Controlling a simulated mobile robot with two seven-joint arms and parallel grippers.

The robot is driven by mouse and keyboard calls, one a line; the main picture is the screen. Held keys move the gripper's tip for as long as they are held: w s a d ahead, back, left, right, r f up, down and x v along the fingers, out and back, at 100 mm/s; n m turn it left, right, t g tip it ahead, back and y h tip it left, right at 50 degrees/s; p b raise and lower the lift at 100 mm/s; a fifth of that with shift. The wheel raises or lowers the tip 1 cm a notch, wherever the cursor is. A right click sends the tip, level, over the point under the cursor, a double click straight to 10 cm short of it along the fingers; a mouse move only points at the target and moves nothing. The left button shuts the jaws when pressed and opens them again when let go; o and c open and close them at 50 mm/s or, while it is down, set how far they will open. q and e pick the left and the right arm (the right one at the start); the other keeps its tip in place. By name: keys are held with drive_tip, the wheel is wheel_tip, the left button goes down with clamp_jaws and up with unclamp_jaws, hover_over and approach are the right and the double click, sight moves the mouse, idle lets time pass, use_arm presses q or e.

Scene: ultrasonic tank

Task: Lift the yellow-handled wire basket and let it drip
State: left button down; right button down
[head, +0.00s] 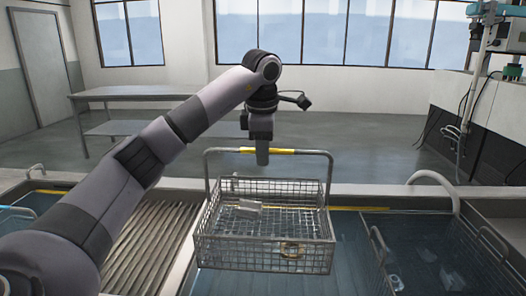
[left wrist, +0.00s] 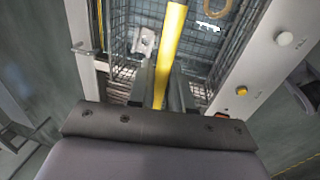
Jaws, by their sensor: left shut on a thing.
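The yellow-handled wire basket (head: 262,252) is in the middle of the head view, roughly level, and appears to hang above the tank's water (head: 345,265). Its tall bail carries a yellow grip (head: 284,151). My left gripper (head: 262,152) points down from above and is shut on that grip. In the left wrist view the yellow handle (left wrist: 170,50) runs between the fingers (left wrist: 160,92). A pale metal part (head: 250,206) and a brass ring (head: 291,249) lie in the basket. Drips are too small to tell. My right gripper is not in view.
A ribbed drain board (head: 150,240) lies left of the basket, partly behind my left arm. Another wire basket (head: 480,255) sits in the water at right. A curved pipe (head: 436,178) arches over the tank's rear rim. A steel table (head: 150,95) stands behind.

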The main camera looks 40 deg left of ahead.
use_arm(q)
drive_tip(key=shift+r, duration=0.2)
wheel_tip(320, 180, up, 3)
drive_tip(key=p, duration=0.3)
drive_tip(key=shift+r, duration=2.4)
